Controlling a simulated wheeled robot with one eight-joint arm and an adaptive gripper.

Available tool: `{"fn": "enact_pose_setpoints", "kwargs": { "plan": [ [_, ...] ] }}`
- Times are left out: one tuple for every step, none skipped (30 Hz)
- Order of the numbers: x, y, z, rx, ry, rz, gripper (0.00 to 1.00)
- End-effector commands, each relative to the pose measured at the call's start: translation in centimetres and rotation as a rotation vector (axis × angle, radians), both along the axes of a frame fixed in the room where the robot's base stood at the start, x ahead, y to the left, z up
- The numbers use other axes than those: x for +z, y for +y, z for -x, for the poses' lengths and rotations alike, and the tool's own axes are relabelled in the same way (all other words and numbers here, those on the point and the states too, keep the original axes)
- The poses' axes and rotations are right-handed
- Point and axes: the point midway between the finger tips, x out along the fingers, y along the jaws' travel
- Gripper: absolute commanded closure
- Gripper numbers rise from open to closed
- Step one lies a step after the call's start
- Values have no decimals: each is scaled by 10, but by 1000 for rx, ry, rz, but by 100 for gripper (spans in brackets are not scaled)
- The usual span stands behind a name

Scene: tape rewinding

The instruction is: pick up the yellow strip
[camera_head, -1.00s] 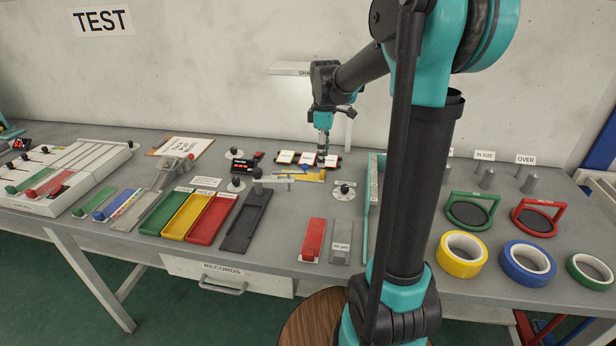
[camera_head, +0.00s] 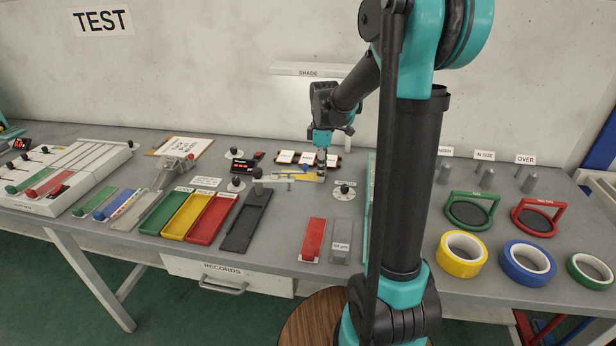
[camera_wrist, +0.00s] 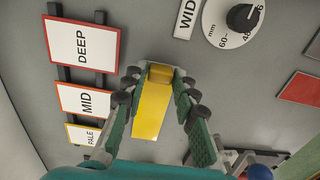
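The yellow strip (camera_wrist: 150,108) lies on the grey table, with a raised block at its far end, in the wrist view. In the head view the strip (camera_head: 300,174) shows just in front of the swatch rack, partly hidden by my gripper (camera_head: 321,172). In the wrist view my gripper (camera_wrist: 160,88) is open. Whether the fingertips touch the table is hard to tell.
A rack of DEEP (camera_wrist: 82,46), MID and PALE cards stands close on the left in the wrist view. A dial (camera_wrist: 235,20) is at upper right. Coloured trays (camera_head: 186,215) lie left of the strip; tape rolls (camera_head: 461,255) are far right.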

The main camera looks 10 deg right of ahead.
Motion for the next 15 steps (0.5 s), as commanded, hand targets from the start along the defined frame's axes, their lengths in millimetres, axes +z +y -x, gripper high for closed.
{"fn": "enact_pose_setpoints", "kwargs": {
  "plan": [
    [0, 0, 0, 0, 0, 0, 82],
    [0, 0, 0, 0, 0, 0, 85],
    [0, 0, 0, 0, 0, 0, 90],
    [0, 0, 0, 0, 0, 0, 94],
    [0, 0, 0, 0, 0, 0, 98],
    [0, 0, 0, 0, 0, 0, 100],
    [0, 0, 0, 0, 0, 0, 100],
    [0, 0, 0, 0, 0, 0, 100],
    [0, 0, 0, 0, 0, 0, 100],
    [0, 0, 0, 0, 0, 0, 100],
    [0, 0, 0, 0, 0, 0, 100],
    [0, 0, 0, 0, 0, 0, 100],
    [0, 0, 0, 0, 0, 0, 100],
    [1, 0, 0, 0, 0, 0, 100],
    [2, 0, 0, 0, 0, 0, 100]
  ]
}}
